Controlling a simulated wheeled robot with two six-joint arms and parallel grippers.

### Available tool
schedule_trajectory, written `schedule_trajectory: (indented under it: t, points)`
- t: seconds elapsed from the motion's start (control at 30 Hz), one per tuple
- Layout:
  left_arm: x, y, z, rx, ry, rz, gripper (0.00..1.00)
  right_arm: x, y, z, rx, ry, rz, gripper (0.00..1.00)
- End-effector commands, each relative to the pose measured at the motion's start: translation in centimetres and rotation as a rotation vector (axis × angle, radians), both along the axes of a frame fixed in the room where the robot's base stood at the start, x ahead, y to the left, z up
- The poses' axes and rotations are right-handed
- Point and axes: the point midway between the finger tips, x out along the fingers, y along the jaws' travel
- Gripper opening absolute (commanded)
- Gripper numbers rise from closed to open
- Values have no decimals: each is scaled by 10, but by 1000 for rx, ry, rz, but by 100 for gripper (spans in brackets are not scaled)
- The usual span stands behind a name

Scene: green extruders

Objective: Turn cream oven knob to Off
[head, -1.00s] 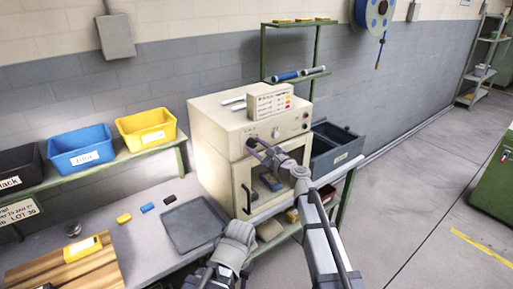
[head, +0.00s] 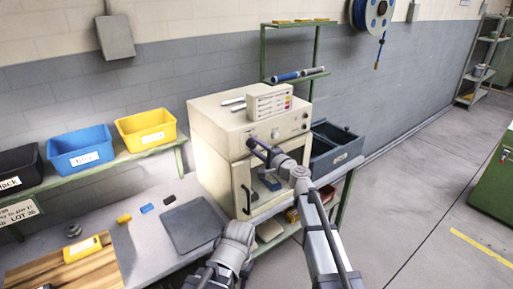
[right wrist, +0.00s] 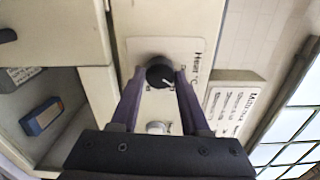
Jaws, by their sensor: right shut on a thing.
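The cream oven (head: 222,150) stands on the bench with its control panel above the door. My right gripper (head: 252,146) reaches the left part of that panel and covers the knob there in the head view. In the right wrist view, the two purple fingers (right wrist: 160,80) are shut on a round black knob (right wrist: 160,70), one on each side.
Other small knobs (head: 275,133) sit on the panel. A white box (head: 268,101) with coloured labels stands on the oven. A dark tray (head: 192,226) lies left of the oven, and a dark blue bin (head: 335,148) stands right of it.

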Motion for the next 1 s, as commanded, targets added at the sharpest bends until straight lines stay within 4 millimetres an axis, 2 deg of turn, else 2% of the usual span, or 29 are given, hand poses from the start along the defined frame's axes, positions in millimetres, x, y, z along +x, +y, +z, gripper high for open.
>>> schedule_trajectory:
  t: [0.5, 1.0]
  points:
    - [0, 0, 1, 0, 0, 0, 50, -1, 0, 0, -353, -255, 1, 0]
    - [0, 0, 1, 0, 0, 0, 50, -1, 1, 1, -499, -361, 2, 0]
